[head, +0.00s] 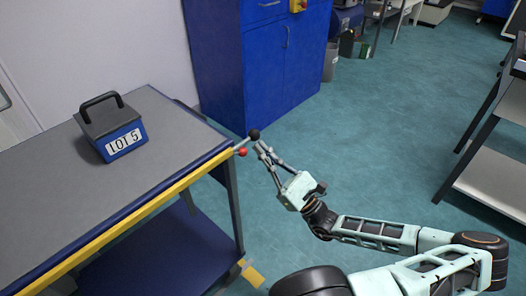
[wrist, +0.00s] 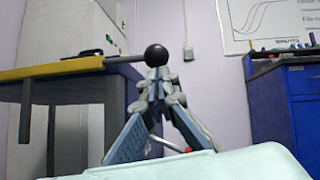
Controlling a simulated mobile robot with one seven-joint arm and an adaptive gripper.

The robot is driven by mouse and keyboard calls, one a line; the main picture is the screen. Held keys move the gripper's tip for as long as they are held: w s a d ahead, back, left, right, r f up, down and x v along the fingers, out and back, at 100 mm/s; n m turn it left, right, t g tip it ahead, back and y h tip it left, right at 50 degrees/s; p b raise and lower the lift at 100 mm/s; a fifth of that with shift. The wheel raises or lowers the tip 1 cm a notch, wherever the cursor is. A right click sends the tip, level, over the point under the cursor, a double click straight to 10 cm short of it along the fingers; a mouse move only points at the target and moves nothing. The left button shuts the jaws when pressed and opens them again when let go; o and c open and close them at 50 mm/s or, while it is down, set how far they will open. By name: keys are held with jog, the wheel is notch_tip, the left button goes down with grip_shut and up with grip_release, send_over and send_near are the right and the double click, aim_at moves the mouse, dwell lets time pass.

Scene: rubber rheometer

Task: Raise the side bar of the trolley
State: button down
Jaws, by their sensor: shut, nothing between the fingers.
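The trolley (head: 165,145) stands at the left of the head view, with a grey top and a blue lower shelf. Its yellow side bar (head: 130,215) runs along the near long edge of the top; it also shows in the wrist view (wrist: 50,70). At the bar's right end are a black ball knob (head: 254,134) on a thin rod and a red knob (head: 242,152). My gripper (head: 259,147) is shut and empty, its fingertips close to the black knob. In the wrist view the black knob (wrist: 155,55) appears just above the fingertips (wrist: 158,76); contact cannot be told.
A blue box marked LOT 5 (head: 112,130) with a dark handle sits on the trolley top. A blue cabinet (head: 260,60) stands behind. A grey shelf unit (head: 495,180) is at the right. The green floor between them is mostly clear.

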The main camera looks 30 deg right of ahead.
jog(key=shift+r, duration=0.1)
notch_tip(320, 180, up, 8)
jog(key=p, duration=0.9)
jog(key=shift+r, duration=0.25)
jog(key=w+f+b+v, duration=0.1)
jog(key=f+b+v, duration=0.1)
jog(key=v, duration=1.1)
jog(key=shift+w, duration=0.4)
jog(key=shift+a+f, duration=0.15)
